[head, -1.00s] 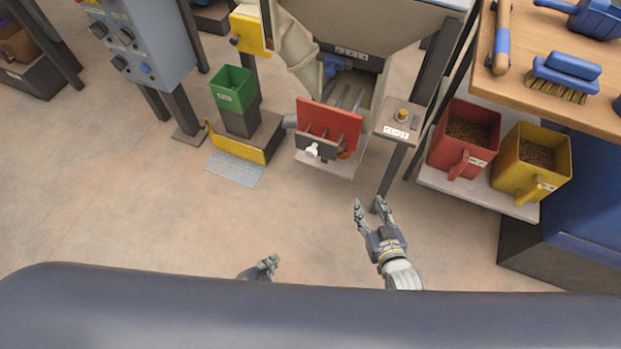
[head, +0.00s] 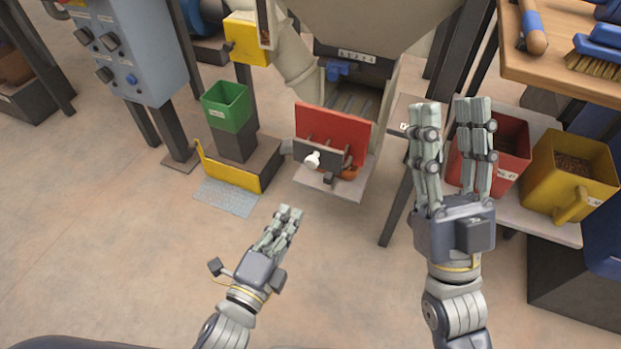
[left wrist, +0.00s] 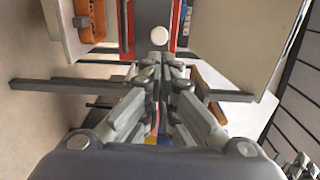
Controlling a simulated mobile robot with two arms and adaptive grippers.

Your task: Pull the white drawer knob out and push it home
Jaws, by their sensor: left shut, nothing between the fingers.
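The white knob (head: 312,159) sticks out from the dark front plate (head: 330,158) of the drawer, below a red panel (head: 334,122) on the machine. It also shows in the left wrist view (left wrist: 158,36), just beyond the fingertips. My left gripper (head: 289,211) is shut and empty, below and left of the knob in the head view, apart from it. My right gripper (head: 452,106) is open and empty, raised to the right of the drawer. It hides part of the small button stand and the red bin.
A green bin (head: 227,106) stands on a dark pedestal with a yellow edge, left of the drawer. A red bin (head: 508,150) and a yellow bin (head: 571,170) sit on a shelf at the right, below a wooden bench (head: 560,78). Floor before the drawer is clear.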

